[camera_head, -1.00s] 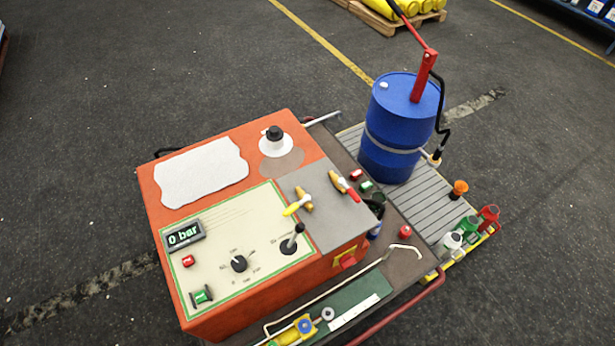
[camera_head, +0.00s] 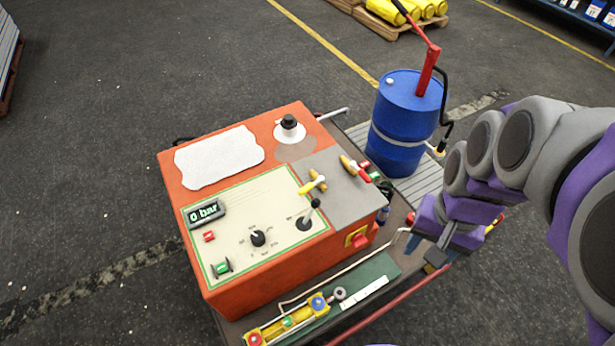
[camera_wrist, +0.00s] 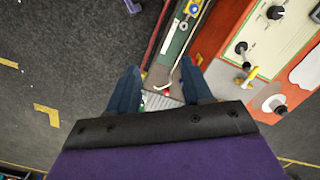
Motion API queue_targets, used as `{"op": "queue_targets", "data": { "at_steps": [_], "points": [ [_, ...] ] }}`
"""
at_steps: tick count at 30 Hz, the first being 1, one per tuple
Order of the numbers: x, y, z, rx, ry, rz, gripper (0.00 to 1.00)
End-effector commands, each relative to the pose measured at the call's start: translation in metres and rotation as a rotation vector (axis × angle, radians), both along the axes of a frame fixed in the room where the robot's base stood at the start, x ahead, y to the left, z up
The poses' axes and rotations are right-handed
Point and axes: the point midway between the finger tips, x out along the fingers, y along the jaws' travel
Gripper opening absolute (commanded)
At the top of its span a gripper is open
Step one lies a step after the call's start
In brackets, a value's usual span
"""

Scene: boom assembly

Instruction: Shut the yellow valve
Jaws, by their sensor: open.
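The yellow valve (camera_head: 308,187) sits on the grey plate at the right end of the orange box's top. Its yellow handle points left and toward the front, and looks crosswise to the brass body. A yellow handle also shows at the right of the wrist view (camera_wrist: 248,77). A second valve with a red handle (camera_head: 364,177) is just right of it, its handle roughly along its body. My gripper (camera_head: 437,250) is open and empty, right of the box, clear of both valves. In the wrist view its two fingers (camera_wrist: 160,88) stand apart with the cart between them.
The orange box (camera_head: 270,270) carries a 0 bar display (camera_head: 205,212), a black knob (camera_head: 258,238) and a black lever (camera_head: 307,219) close to the yellow valve. A blue drum (camera_head: 402,125) with a red pump stands behind. A yellow cylinder (camera_head: 290,322) lies along the cart's front.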

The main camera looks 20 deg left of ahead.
Motion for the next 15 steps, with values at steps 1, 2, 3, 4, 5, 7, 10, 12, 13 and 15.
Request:
{"op": "queue_targets", "data": {
  "at_steps": [1, 2, 3, 4, 5, 7, 10, 12, 13, 15],
  "points": [
    [0.018, 0.012, -0.004, 0.002, -0.007, -0.008, 0.50],
    [0.027, 0.018, -0.007, 0.002, -0.009, -0.016, 0.50],
    [0.040, 0.027, -0.009, 0.003, -0.016, -0.029, 0.50],
    [0.050, 0.033, -0.010, 0.005, -0.023, -0.039, 0.50],
    [0.059, 0.039, -0.013, 0.008, -0.027, -0.048, 0.50],
    [0.079, 0.056, -0.020, 0.012, -0.036, -0.071, 0.50],
    [0.109, 0.079, -0.030, 0.023, -0.053, -0.104, 0.50],
    [0.129, 0.094, -0.039, 0.032, -0.063, -0.127, 0.50],
    [0.138, 0.101, -0.041, 0.037, -0.070, -0.137, 0.50],
    [0.155, 0.116, -0.052, 0.047, -0.076, -0.162, 0.50]
  ]
}}
